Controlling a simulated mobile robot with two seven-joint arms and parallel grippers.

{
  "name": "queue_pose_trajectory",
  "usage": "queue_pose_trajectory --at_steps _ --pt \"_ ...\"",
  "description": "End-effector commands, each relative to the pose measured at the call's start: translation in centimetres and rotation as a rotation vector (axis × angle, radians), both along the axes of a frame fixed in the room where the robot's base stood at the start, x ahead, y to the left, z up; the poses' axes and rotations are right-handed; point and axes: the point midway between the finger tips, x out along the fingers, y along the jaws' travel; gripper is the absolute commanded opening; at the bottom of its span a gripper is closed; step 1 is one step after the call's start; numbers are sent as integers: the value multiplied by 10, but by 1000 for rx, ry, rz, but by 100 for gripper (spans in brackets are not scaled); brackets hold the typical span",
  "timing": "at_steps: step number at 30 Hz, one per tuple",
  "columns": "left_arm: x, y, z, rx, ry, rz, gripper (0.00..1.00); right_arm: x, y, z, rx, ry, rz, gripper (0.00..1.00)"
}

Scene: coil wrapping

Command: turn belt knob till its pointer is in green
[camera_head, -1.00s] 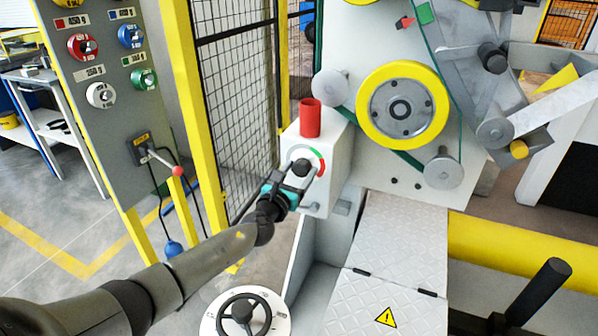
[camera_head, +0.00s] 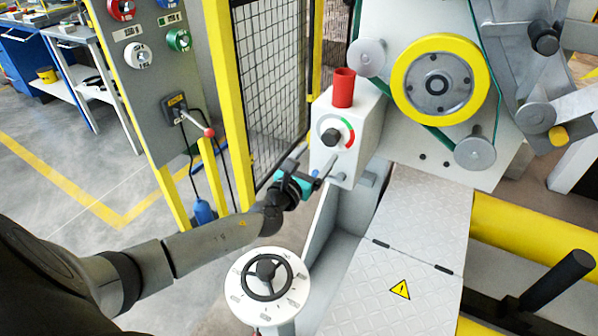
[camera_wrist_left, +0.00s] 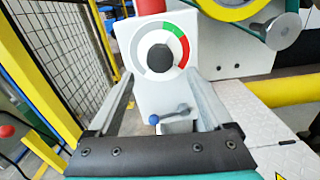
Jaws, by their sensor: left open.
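The belt knob (camera_head: 331,136) is a dark knob on the front of a white box (camera_head: 345,160). Its dial has grey, green and red arcs. In the left wrist view the knob (camera_wrist_left: 160,58) is in the upper middle, with green at its upper right and red at its right. I cannot make out clearly where its pointer stands. My left gripper (camera_head: 307,171) is open and empty, below and left of the knob and apart from it. In the left wrist view its fingers (camera_wrist_left: 160,80) spread either side of the box's lower part. My right gripper is not in view.
A small blue-tipped lever (camera_wrist_left: 168,114) sits below the knob. A red cylinder (camera_head: 343,88) tops the box. A yellow-rimmed wheel (camera_head: 398,82) is to the right. A handwheel (camera_head: 267,277) stands below my left arm. A mesh fence (camera_head: 268,90) is to the left.

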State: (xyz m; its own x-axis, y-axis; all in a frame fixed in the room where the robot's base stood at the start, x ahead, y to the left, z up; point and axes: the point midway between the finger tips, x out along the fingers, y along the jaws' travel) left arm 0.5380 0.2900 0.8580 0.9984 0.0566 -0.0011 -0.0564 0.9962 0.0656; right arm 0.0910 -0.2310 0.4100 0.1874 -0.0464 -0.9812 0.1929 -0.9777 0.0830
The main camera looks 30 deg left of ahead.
Motion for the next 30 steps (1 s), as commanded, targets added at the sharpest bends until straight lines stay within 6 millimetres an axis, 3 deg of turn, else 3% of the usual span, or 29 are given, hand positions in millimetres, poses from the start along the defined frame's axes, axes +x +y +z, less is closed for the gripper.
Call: queue_pose_trajectory --at_steps 9,15,30 --pt "-51 -3 0 1 2 -1 84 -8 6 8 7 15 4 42" --pt "-73 -4 0 1 0 1 84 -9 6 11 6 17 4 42" --pt "-82 -4 0 0 -1 1 84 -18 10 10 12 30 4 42"
